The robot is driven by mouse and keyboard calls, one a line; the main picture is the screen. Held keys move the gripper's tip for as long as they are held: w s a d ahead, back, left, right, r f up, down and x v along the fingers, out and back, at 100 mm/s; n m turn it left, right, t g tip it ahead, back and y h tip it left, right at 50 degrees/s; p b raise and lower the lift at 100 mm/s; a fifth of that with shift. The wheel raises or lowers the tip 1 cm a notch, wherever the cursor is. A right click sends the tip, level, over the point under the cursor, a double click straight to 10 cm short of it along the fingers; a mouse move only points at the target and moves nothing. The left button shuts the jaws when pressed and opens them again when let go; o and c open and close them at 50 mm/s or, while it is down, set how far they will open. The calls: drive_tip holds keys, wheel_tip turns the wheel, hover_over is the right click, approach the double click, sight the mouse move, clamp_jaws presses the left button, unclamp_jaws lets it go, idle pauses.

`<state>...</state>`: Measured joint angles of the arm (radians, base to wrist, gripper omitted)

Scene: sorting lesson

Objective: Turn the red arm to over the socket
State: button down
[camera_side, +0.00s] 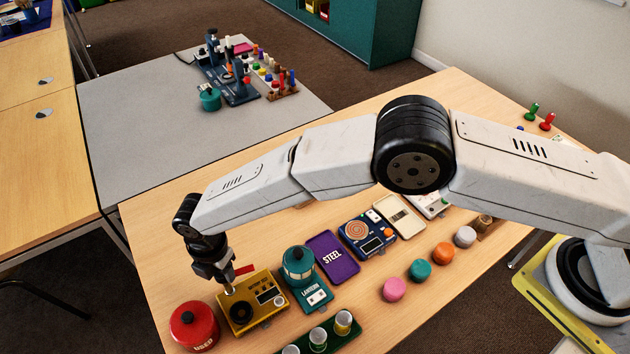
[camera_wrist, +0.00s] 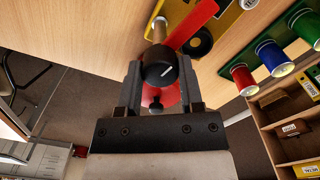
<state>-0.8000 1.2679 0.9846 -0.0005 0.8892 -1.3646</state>
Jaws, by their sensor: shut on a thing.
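The red arm (camera_side: 244,269) sticks out from beside my gripper (camera_side: 216,274), above the yellow box (camera_side: 265,280). In the wrist view the red arm (camera_wrist: 196,22) slants from near a black knob (camera_wrist: 158,68) up and right to the picture's top. My gripper's fingers (camera_wrist: 159,82) are closed on this knob, which has a white mark. A pale post (camera_wrist: 160,28) stands just beyond the knob. A dark round ring (camera_wrist: 200,44) on the yellow box lies to the right of the red arm. I cannot tell whether this ring is the socket.
A red pot (camera_side: 196,328) marked USED stands left of the yellow box. A teal lantern (camera_side: 299,267), a purple STEEL box (camera_side: 333,257) and a blue device (camera_side: 366,235) stand to the right. Several spools (camera_side: 343,322) stand in front.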

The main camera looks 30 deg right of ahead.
drive_tip(key=m, duration=1.1)
drive_tip(key=shift+m, duration=2.1)
drive_tip(key=shift+c, duration=1.2)
unclamp_jaws()
drive_tip(key=shift+r, duration=0.2)
drive_tip(key=shift+r, duration=3.7)
